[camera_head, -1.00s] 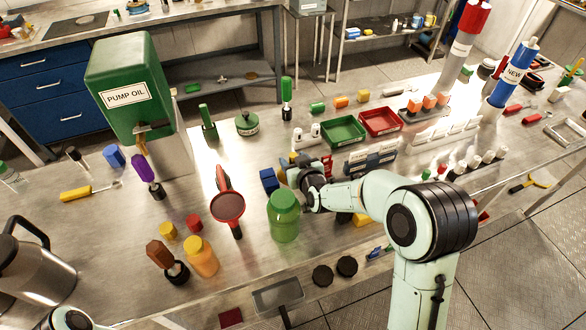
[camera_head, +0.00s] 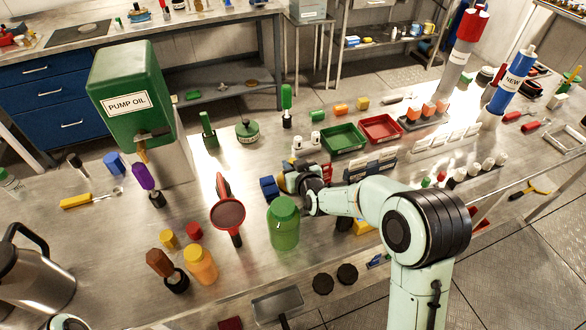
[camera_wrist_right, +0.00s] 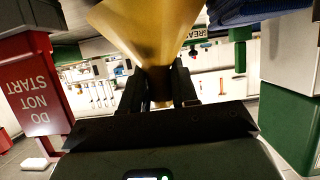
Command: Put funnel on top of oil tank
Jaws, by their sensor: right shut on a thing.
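The oil tank (camera_head: 133,75) is a large green box marked PUMP OIL, standing upright on a pale metal stand at the left of the bench in the head view. My right gripper (camera_head: 298,172) is over the middle of the bench, well to the right of the tank. In the right wrist view, it is shut on the narrow end of the gold funnel (camera_wrist_right: 148,30), whose wide cone spreads away from the fingers. In the head view, the gripper and arm hide most of the funnel. My left gripper is out of view.
A green jar (camera_head: 284,224) stands just in front of my right gripper. A steel jug (camera_head: 32,268) is at front left.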

